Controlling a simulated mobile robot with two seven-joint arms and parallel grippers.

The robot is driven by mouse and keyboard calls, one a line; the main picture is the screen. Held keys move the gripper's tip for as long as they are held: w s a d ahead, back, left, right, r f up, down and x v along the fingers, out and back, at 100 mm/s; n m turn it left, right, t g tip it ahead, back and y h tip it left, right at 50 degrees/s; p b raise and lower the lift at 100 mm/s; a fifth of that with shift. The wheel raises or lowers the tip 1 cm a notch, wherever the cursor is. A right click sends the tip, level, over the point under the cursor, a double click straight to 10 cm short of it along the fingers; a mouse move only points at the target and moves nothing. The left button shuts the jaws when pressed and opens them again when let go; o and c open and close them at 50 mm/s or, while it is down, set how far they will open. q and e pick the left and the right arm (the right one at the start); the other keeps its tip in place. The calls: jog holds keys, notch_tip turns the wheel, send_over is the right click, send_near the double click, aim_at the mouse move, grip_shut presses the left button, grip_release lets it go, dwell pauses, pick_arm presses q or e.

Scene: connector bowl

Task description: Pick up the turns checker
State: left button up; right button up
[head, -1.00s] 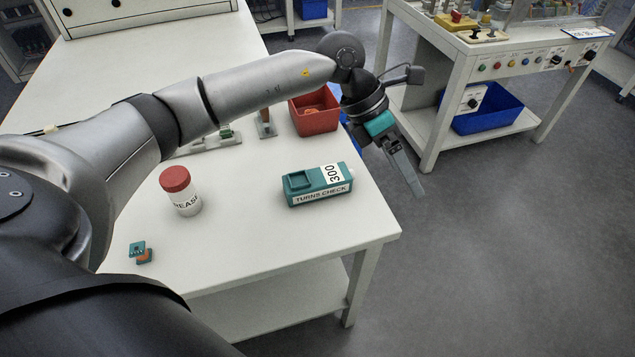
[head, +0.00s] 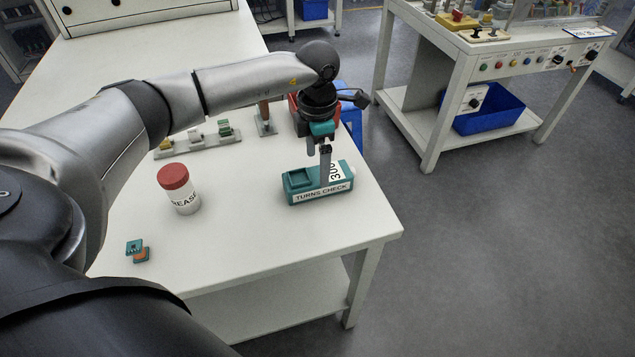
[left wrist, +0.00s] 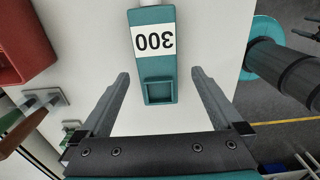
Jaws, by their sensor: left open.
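The turns checker (head: 305,188) is a teal box with a white "TURNS CHECK" label and a "300" label. It lies on the white table near the right edge. My left gripper (head: 325,175) points down over its right part in the head view, its fingers overlapping the "300" label. In the left wrist view the checker (left wrist: 158,70) reaches between the fingertips of my open left gripper (left wrist: 160,75), with a gap on both sides. I cannot tell how far the fingertips are above the table. My right gripper is not in view.
A white jar with a red lid (head: 180,190) stands left of the checker. Small teal and orange pieces (head: 138,251) lie at the front left. A red bin (head: 294,112) is behind my gripper, and a rack of parts (head: 198,143) is at the back.

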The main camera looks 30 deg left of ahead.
aim_at(318, 175)
pick_arm(q)
jog(key=f, duration=0.2)
jog(key=f+b, duration=0.1)
jog(key=f, duration=0.2)
jog(key=shift+w+a+f, duration=0.1)
jog(key=shift+w+f, duration=0.1)
jog(key=shift+f, duration=0.15)
jog(key=shift+r, duration=0.1)
jog(key=c, duration=1.5)
jog(key=shift+c, duration=0.3)
jog(key=shift+r, duration=0.1)
